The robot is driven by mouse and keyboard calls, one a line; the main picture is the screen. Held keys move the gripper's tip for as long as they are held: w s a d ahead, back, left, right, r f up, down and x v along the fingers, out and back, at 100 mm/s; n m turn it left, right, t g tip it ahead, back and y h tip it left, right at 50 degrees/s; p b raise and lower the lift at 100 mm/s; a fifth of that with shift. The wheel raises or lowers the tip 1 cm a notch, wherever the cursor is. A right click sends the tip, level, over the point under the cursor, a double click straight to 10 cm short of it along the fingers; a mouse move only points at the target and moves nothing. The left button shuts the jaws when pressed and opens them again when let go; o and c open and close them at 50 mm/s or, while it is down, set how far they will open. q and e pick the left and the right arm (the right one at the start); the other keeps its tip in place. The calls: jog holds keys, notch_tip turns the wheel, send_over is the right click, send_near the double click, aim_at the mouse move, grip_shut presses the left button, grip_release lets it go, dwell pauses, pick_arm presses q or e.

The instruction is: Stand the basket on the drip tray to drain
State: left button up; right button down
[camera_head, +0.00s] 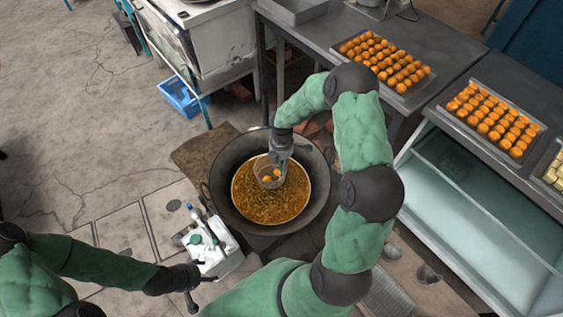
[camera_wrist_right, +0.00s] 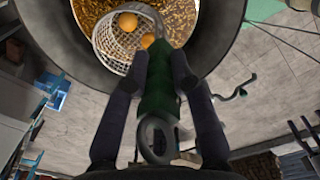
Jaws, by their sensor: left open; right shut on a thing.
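The wire basket (camera_head: 264,179) is inside the dark wok (camera_head: 226,153), over the bubbling golden-brown contents. It holds orange balls, two of which show. My right gripper (camera_head: 281,146) is shut on the basket's handle; in the right wrist view the handle (camera_wrist_right: 160,100) is green and lies between the fingers, with the basket (camera_wrist_right: 112,42) tilted beyond it. Whether the basket touches the liquid I cannot tell. A grey, grid-like surface (camera_head: 386,297), possibly the drip tray, lies at the lower right, partly hidden by my right arm. My left gripper (camera_head: 194,288) is open and empty, low in the head view.
A white container with bottles (camera_head: 215,254) stands at the wok's lower left. Trays of orange balls (camera_head: 403,86) (camera_head: 517,150) lie on the metal counter at the right. A glass-fronted case (camera_head: 470,205) stands below it. A blue crate (camera_head: 180,98) is on the floor.

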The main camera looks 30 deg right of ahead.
jog(key=shift+r, duration=0.7)
jog(key=shift+f, duration=0.1)
